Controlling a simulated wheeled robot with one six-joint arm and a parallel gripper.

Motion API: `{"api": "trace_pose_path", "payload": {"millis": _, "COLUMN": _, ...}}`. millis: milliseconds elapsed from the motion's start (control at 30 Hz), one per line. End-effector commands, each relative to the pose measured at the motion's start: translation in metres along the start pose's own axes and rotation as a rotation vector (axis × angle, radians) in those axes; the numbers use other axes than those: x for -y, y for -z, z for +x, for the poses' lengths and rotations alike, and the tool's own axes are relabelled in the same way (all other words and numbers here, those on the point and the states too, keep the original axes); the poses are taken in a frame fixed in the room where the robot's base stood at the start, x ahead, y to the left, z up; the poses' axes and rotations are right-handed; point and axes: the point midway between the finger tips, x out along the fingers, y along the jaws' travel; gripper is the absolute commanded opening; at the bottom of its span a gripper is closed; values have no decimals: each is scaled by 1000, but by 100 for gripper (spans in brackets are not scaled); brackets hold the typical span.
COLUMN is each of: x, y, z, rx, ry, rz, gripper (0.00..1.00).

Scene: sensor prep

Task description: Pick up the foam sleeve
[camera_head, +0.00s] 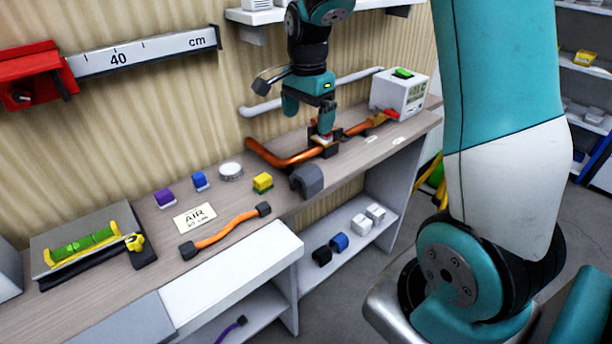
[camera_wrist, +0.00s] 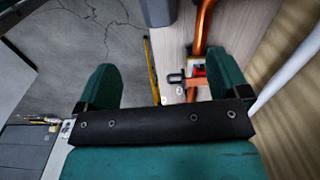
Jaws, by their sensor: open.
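The foam sleeve appears to be the dark grey arched piece (camera_head: 307,181) at the bench's front edge, in front of the copper pipe. In the wrist view, a grey piece cut off at the top edge (camera_wrist: 158,12) looks like the same sleeve. My gripper (camera_head: 308,112) is open and empty, above the bench by the copper pipe, behind and to the right of the sleeve. In the wrist view its two teal fingers (camera_wrist: 165,78) stand wide apart, with the sleeve beyond them.
A copper pipe (camera_head: 285,160) with a clamp (camera_head: 324,142) lies below my gripper. A yellow block (camera_head: 263,182) sits left of the sleeve. An orange hose (camera_head: 228,229), an AIR card (camera_head: 195,218) and a white display box (camera_head: 399,93) are on the bench. The floor (camera_wrist: 75,50) drops away beyond the front edge.

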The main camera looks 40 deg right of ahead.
Motion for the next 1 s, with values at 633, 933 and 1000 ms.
{"api": "trace_pose_path", "payload": {"millis": 633, "x": 0, "y": -2, "z": 114, "rx": 0, "ry": -2, "rz": 1, "gripper": 94}}
{"api": "trace_pose_path", "payload": {"millis": 933, "x": -2, "y": -6, "z": 151, "rx": 2, "ry": -6, "rz": 1, "gripper": 94}}
{"api": "trace_pose_path", "payload": {"millis": 1000, "x": -2, "y": -5, "z": 160, "rx": 1, "ry": -3, "rz": 0, "gripper": 94}}
